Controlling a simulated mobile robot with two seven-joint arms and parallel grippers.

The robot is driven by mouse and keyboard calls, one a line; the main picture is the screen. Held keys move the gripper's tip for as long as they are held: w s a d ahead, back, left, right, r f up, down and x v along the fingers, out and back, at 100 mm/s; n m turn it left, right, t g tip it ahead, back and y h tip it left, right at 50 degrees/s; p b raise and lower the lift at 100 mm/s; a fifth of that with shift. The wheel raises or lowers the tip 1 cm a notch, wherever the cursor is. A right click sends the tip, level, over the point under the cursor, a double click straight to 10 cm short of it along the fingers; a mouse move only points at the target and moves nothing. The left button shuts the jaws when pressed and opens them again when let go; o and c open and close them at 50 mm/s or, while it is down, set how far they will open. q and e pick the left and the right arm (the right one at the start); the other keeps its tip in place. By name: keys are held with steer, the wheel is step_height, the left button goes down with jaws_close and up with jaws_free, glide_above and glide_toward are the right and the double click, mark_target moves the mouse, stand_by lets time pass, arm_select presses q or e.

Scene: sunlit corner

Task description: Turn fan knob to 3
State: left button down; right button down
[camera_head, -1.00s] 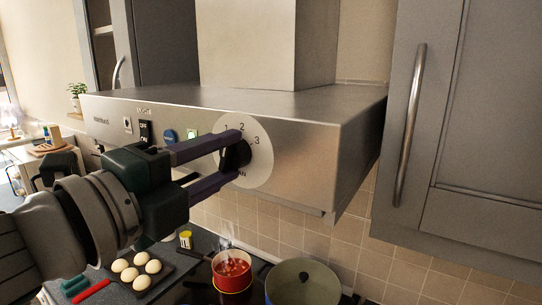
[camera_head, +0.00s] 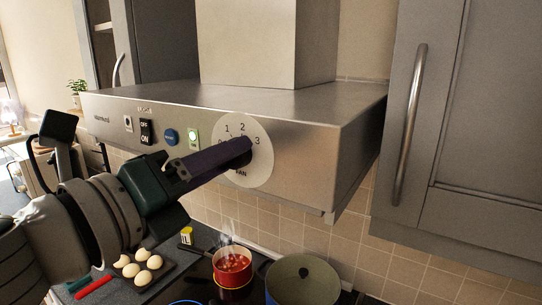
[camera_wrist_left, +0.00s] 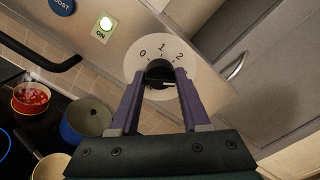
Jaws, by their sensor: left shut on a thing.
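The fan knob (camera_wrist_left: 160,70) is black and sits on a round white dial (camera_head: 258,165) on the front of the steel range hood (camera_head: 300,150). The dial shows 0, 1, 2 and 3 in the head view, with FAN below. My left gripper (camera_head: 246,147) reaches the dial and is shut on the knob, one finger on each side in the wrist view. The fingers hide most of the knob in the head view. A small white mark shows on the knob in the wrist view, but I cannot tell which number it points at. My right gripper is not in view.
An ON/OFF switch (camera_head: 146,132), a blue button (camera_head: 170,136) and a lit green button (camera_head: 193,139) sit left of the dial. A red pot (camera_head: 233,283) steams on the hob below. A grey cabinet (camera_head: 470,130) stands at right.

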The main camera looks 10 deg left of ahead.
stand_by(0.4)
arm_select(q)
steer(key=shift+c, duration=1.9)
jaws_free()
steer(key=b+v, duration=0.5)
steer(key=v, duration=0.5)
steer(key=shift+r, duration=0.1)
